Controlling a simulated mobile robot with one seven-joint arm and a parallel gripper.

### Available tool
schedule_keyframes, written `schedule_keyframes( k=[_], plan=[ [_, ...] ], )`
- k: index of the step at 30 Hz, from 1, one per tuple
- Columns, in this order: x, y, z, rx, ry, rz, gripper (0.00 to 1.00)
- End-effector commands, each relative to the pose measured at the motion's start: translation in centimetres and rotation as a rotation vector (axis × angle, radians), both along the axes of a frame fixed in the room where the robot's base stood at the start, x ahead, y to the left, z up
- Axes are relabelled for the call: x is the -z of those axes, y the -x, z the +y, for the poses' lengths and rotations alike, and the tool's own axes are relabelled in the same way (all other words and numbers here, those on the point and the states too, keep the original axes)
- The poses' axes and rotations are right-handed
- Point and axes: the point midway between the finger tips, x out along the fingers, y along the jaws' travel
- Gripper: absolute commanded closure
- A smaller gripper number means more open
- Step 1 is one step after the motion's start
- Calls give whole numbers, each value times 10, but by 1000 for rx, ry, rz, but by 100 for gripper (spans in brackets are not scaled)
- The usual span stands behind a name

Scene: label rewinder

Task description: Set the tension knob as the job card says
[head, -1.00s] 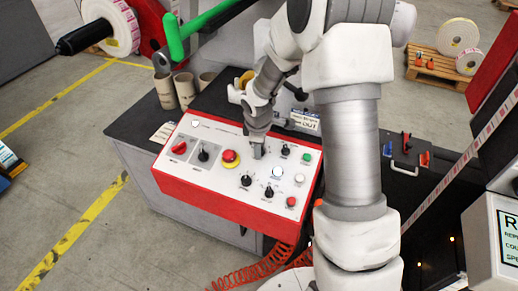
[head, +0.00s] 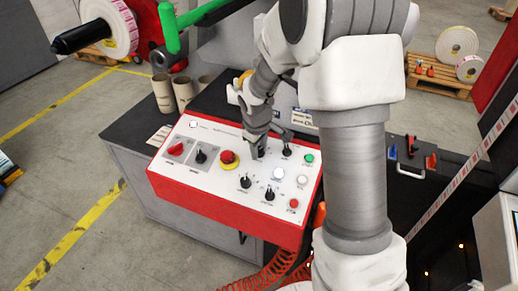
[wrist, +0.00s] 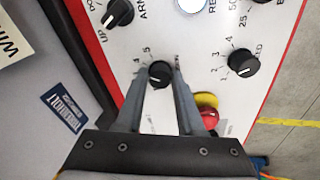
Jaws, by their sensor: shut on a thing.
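My gripper (wrist: 160,77) is shut on a small black knob (wrist: 160,70) on the white panel, one finger on each side. The figures 4 and 5 show on its scale; the rest of the scale, its name and its exact setting are hidden or too small to read. In the head view, my gripper (head: 257,152) points down at the middle of the red-edged control panel (head: 222,203) and hides this knob. A small card (head: 160,135) lies on the dark bench left of the panel; its text is unreadable, and I cannot tell if it is the job card.
Close by are a red mushroom button (wrist: 209,116) on a yellow ring, another black knob (wrist: 243,65) with a numbered scale, and a black knob (wrist: 118,12) marked UP. Cardboard cores (head: 184,92) stand behind the panel. Red coiled hoses (head: 268,274) hang below.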

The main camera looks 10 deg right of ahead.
Motion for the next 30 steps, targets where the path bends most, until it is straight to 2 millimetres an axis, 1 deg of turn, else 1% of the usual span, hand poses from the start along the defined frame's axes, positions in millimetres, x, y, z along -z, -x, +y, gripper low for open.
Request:
schedule_keyframes(
  k=[8, 9, 11, 12, 14, 24, 26, 29, 30],
  plan=[
    [0, 1, 0, 0, 0, 2, 100],
    [0, 1, 0, 0, 0, 2, 61],
    [0, 0, 0, 0, 0, 2, 50],
    [0, 0, 0, 0, 1, 1, 43],
    [0, 0, 0, 0, 1, 1, 33],
    [-3, 1, 0, -1, 0, 0, 33],
    [-8, 1, 1, 0, 0, -2, 33],
    [-22, 5, 2, 0, 0, -3, 33],
    [-30, 7, 3, -1, 0, -5, 33]
  ],
)
